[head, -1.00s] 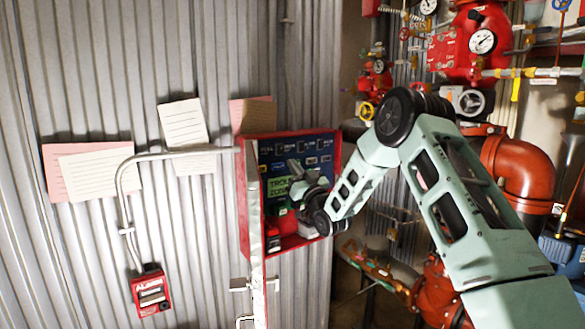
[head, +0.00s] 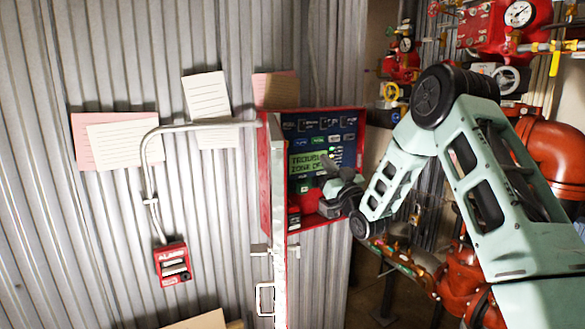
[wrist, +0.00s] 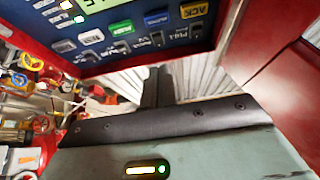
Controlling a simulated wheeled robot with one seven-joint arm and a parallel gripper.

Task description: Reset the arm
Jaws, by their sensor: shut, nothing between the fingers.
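My gripper (head: 327,162) is dark, shut and empty. In the head view it is in front of the right part of an open red alarm panel (head: 267,205), just right of its green lit display (head: 308,163). Whether it touches the panel cannot be told. In the wrist view the closed fingers (wrist: 158,76) point up toward the panel's lower edge. The blue panel face (wrist: 130,38) there has green, blue and yellow labelled buttons. My pale green arm comes in from the right and hides part of the pipework.
The panel's open door (head: 279,230) stands edge-on at its left. A red alarm box (head: 173,264) and paper notes (head: 124,142) are on the corrugated wall. Red pipes (head: 555,155), valves and a gauge (head: 519,14) crowd the right side.

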